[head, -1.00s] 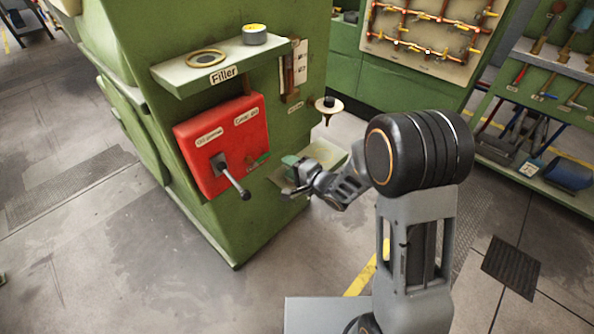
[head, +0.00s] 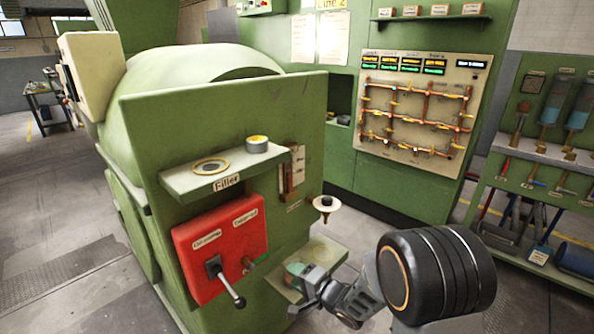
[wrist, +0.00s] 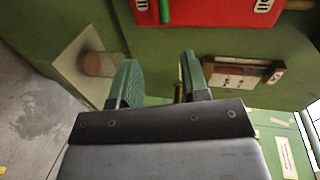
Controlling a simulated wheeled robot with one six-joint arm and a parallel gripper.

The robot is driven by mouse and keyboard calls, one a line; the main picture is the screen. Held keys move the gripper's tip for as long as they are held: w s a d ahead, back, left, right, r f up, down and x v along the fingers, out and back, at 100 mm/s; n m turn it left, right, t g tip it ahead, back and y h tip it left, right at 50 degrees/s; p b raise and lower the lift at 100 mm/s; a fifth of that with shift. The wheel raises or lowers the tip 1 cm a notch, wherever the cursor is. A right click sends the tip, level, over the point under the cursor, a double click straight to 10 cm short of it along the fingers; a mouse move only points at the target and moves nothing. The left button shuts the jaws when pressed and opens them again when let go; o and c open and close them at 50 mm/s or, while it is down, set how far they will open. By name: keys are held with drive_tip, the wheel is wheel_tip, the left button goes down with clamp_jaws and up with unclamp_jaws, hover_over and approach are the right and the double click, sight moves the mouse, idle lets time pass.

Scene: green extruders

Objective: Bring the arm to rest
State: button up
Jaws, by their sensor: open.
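My gripper (head: 294,285) is at the front right of the green extruder (head: 225,115), low beside the small lower shelf (head: 322,252). In the wrist view, my gripper (wrist: 158,82) shows two green-padded fingers standing apart, with nothing between them. A red control box (head: 218,245) with a black-knobbed lever (head: 226,284) is left of my gripper; its edge also shows at the top of the wrist view (wrist: 215,10). My arm's black joint (head: 436,275) fills the lower right of the head view.
A small round holder (head: 326,206) juts out near my arm. A pipe panel (head: 415,110) and a tool rack (head: 540,150) stand behind. Open floor (head: 60,230) lies at the left.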

drive_tip(key=d+f+n+g+h, duration=0.2)
drive_tip(key=d+f+n+h, duration=0.2)
drive_tip(key=d+f+h, duration=0.2)
drive_tip(key=s+d+r+n+g+h+p, duration=0.2)
drive_tip(key=s+d+r+n+g+h, duration=0.1)
drive_tip(key=s+d+h, duration=0.4)
drive_tip(key=s+d+r+g+p, duration=0.1)
drive_tip(key=s+r, duration=0.4)
drive_tip(key=r, duration=0.4)
drive_tip(key=s+d+r+g+y+p, duration=0.1)
drive_tip(key=s+d+r+p, duration=0.1)
drive_tip(key=s+r, duration=0.4)
wheel_tip(320, 180, up, 3)
drive_tip(key=shift+d+f+n+y, duration=0.2)
drive_tip(key=shift+n+y, duration=0.1)
drive_tip(key=shift+n, duration=0.1)
